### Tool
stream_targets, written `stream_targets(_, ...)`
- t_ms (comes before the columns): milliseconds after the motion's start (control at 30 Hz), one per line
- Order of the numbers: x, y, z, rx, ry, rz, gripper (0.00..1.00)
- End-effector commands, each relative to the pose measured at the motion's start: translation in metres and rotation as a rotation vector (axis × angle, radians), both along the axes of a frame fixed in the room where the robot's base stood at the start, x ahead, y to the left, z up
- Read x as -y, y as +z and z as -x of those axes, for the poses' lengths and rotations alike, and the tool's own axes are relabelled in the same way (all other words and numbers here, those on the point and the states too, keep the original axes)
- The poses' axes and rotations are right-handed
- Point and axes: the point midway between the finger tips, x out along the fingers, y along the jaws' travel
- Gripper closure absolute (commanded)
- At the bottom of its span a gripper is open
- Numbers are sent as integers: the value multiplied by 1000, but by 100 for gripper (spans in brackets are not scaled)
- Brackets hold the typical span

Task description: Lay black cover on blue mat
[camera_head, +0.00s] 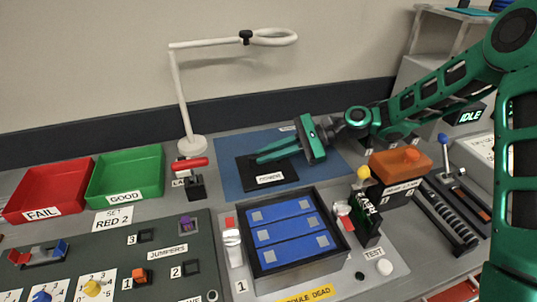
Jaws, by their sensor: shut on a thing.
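The black cover (283,178) is a flat dark plate with a white label. It is over the left part of the blue mat (231,184), at the back of the bench. It looks flat and level; I cannot tell whether it touches the mat or is just above it. My gripper (262,158) reaches in from the right and is shut on the black cover. Its green fingers hide part of the cover's top and the grip point.
An open battery box with blue modules (292,237) stands in front of the mat. A red-handled switch (191,172) and a white lamp stand (192,145) are left of it. An orange block (400,165) is at right. The mat's right part is bare beneath my arm.

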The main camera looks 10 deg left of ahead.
Motion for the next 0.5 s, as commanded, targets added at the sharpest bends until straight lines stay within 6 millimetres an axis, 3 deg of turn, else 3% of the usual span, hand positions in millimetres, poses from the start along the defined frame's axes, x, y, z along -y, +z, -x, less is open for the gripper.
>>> stream_targets(100,0,-1,1,-2,1,3,100)
stream_targets(200,1,-1,1,-3,1,3,72)
stream_targets(500,1,0,1,-2,1,3,72)
